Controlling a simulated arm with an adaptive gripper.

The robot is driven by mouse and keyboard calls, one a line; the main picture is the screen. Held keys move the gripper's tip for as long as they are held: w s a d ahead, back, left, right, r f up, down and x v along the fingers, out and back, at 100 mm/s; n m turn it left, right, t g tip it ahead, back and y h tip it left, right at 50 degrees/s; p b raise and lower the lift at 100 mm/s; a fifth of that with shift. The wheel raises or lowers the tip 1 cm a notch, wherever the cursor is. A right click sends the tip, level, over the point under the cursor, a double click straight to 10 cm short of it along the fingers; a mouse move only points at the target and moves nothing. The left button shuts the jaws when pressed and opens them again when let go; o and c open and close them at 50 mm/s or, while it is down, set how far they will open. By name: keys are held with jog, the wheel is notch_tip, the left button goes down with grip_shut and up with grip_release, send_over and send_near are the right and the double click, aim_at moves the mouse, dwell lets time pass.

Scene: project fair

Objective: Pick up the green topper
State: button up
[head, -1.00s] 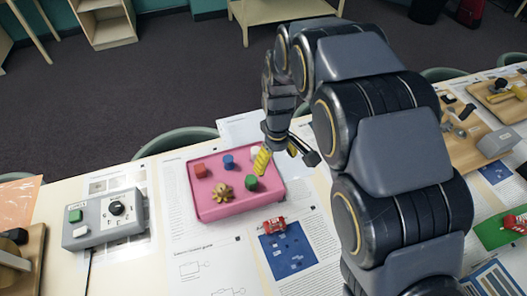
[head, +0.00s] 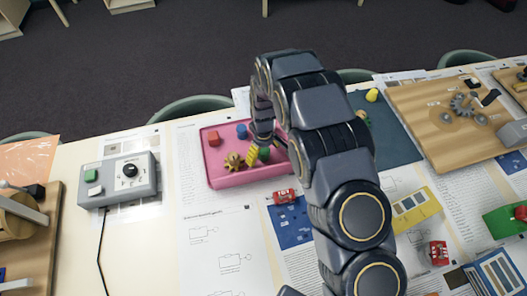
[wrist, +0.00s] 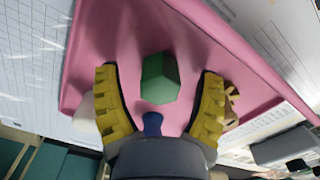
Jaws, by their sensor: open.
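The green topper (wrist: 160,77) is a small faceted green piece in the pink tray (wrist: 233,41). In the wrist view it lies between and a little beyond the two yellow fingertips of my gripper (wrist: 160,95), with a gap on both sides. My gripper is open and empty. In the head view my gripper (head: 257,147) is over the right part of the pink tray (head: 225,182), and the green topper (head: 264,154) shows beside its fingers. A blue topper (wrist: 152,123) shows in front of the wrist.
A red topper (head: 213,139), a blue topper (head: 242,131) and a yellow-brown gear-like piece (head: 233,161) share the tray. A red toy car (head: 285,196) lies close to its front right. A grey control box (head: 118,180) stands to the left.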

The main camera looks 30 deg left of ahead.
jog(key=shift+f, duration=0.1)
jog(key=c, duration=1)
